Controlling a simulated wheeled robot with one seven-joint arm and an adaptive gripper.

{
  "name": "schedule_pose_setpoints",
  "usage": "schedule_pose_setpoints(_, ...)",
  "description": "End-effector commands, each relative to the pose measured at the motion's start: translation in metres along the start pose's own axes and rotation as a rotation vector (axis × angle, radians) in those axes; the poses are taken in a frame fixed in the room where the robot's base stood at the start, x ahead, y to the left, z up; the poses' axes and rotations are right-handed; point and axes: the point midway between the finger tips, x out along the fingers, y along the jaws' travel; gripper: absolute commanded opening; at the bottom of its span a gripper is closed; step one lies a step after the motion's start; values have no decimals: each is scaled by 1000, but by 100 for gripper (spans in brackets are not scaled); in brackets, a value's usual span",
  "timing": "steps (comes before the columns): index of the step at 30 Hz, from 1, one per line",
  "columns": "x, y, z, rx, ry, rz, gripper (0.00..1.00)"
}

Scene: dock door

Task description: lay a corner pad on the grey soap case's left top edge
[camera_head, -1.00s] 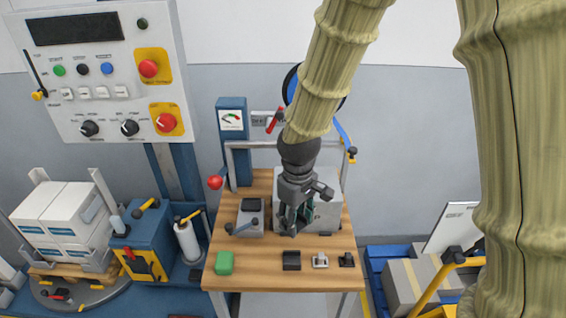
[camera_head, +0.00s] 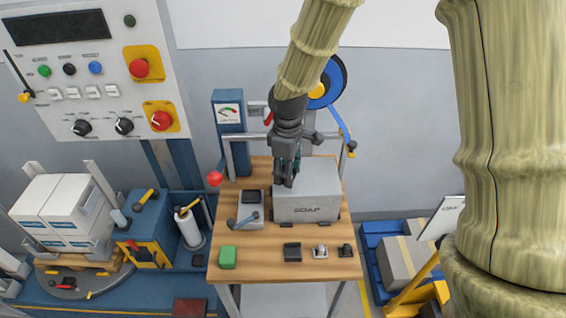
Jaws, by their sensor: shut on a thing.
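The grey soap case (camera_head: 308,208), marked SOAP, stands on the wooden bench. Its front and most of its top show. My gripper (camera_head: 287,180) points down at the case's left top edge and covers part of that edge. It is shut on a dark green corner pad (camera_head: 297,162), of which only a sliver shows between the fingers. I cannot tell whether the pad touches the case.
A green block (camera_head: 228,257) and small dark and grey parts (camera_head: 292,252) lie along the front of the wooden bench (camera_head: 260,270). A grey device with a lever (camera_head: 250,210) stands left of the case. A metal frame with a blue strap reel (camera_head: 328,82) rises behind.

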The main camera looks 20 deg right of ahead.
Motion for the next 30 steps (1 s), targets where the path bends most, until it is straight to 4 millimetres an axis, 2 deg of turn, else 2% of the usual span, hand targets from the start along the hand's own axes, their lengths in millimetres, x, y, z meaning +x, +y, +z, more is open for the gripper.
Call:
schedule_pose_setpoints(6, 1, 31, -20, 1, -1, -1, 28)
schedule_pose_setpoints(10, 3, 42, -27, 1, 0, 0, 28)
schedule_pose_setpoints(19, 11, 45, -28, 1, -2, -2, 28)
schedule_pose_setpoints(30, 39, 44, -29, 1, 0, -1, 28)
